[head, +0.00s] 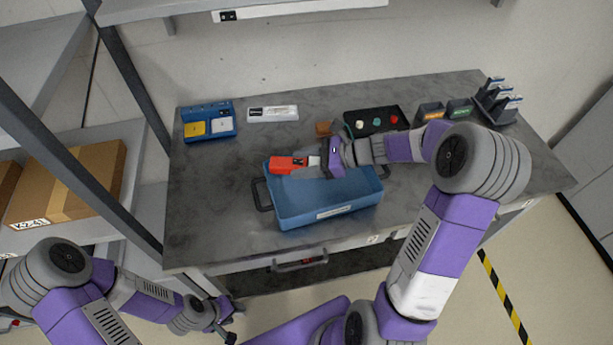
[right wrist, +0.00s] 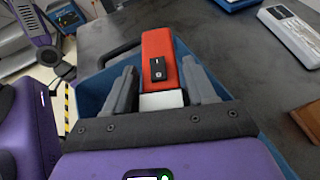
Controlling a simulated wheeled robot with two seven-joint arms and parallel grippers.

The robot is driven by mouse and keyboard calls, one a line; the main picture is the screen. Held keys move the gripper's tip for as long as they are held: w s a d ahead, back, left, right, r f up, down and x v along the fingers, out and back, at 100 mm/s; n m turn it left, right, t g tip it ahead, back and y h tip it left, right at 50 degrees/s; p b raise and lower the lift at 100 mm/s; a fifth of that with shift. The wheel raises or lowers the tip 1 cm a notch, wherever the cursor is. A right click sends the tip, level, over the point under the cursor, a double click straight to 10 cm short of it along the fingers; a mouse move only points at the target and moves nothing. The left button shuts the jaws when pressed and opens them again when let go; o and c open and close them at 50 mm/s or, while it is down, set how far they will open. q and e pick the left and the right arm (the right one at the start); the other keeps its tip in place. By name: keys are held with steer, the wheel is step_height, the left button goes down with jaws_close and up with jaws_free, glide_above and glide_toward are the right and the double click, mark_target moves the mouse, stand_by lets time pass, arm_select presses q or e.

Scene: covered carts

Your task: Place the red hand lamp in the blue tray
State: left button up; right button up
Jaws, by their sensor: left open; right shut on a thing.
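The red hand lamp (head: 287,164) has a red body with a black switch and a pale end. My right gripper (head: 318,161) is shut on its pale end, and the lamp points left over the back left part of the blue tray (head: 325,213). In the right wrist view the red hand lamp (right wrist: 161,60) lies between the two fingers of my right gripper (right wrist: 163,88), with the tray (right wrist: 91,96) beneath and around. Whether the lamp touches the tray floor cannot be told. My left gripper (head: 226,330) is open and empty, low in front of the table.
The grey table (head: 210,235) also holds a blue box with yellow and white blocks (head: 209,122), a white device (head: 272,114), a brown block (head: 323,128), a black tray (head: 400,112) and a rack (head: 497,104). The table's left front is clear. A shelf with cardboard boxes (head: 75,180) stands left.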

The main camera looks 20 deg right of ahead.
mark_target(304, 185)
step_height(304, 185, down, 3)
steer(key=shift+s+r+b, duration=0.15)
steer(key=shift+b, duration=0.15)
steer(key=shift+f+b, duration=0.6)
steer(key=shift+f, duration=1.35)
steer(key=shift+f, duration=0.2)
steer(key=o, duration=1.2)
steer(key=shift+c, duration=0.2)
